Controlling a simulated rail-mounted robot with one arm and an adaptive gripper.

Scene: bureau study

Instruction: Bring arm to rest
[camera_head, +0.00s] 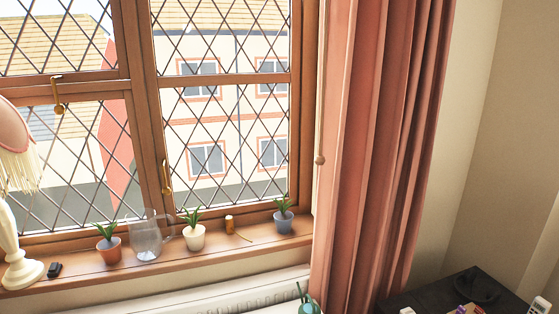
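My arm and my gripper do not show in the head view, so its opening and pose are hidden from me. The view faces a wooden lattice window (225,80) with a wooden sill (170,262) below it.
A pink curtain (375,140) hangs at right. A dark table (440,297) with small items is at lower right. A radiator (240,295) lies below.

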